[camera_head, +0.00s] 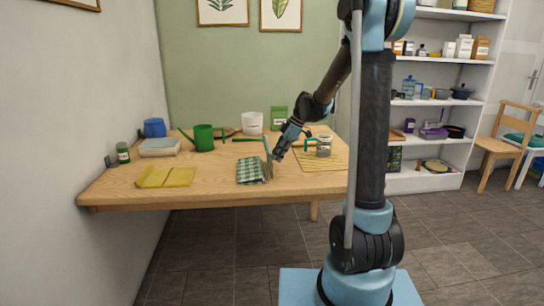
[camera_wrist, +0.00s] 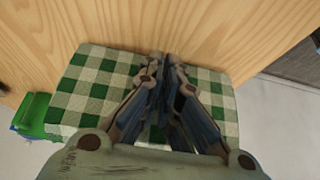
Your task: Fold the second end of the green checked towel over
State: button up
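The green checked towel (camera_head: 251,168) lies near the front of the wooden table. It looks partly folded and narrow in the head view. My gripper (camera_head: 273,164) is low at the towel's right end. In the wrist view my gripper (camera_wrist: 166,60) has its fingertips close together at the towel's far edge, and they appear to pinch it. My fingers hide the middle of the towel, so the grip itself is not clear.
A yellow cloth (camera_head: 166,177) lies to the left. A green watering can (camera_head: 204,138), white pot (camera_head: 252,123) and green bag (camera_head: 279,118) stand behind. A slatted mat (camera_head: 322,161) and glass jar (camera_head: 324,146) are to the right. The table's front edge is close; bare wood separates the cloths.

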aim_at(265, 142)
jog(key=shift+a, duration=0.15)
jog(key=shift+s+a, duration=0.2)
jog(key=shift+a, duration=1)
jog(key=shift+s+a, duration=0.2)
jog(key=shift+a, duration=1.1)
jog(key=shift+s+a, duration=0.2)
jog(key=shift+a, duration=0.9)
jog(key=shift+w+d+r, duration=0.1)
jog(key=shift+d+r, duration=0.25)
jog(key=shift+r, duration=1)
jog(key=shift+d+r, duration=0.3)
jog(key=shift+r, duration=1)
jog(key=shift+w+d+r, duration=0.1)
jog(key=shift+d+r, duration=0.25)
jog(key=shift+r, duration=1)
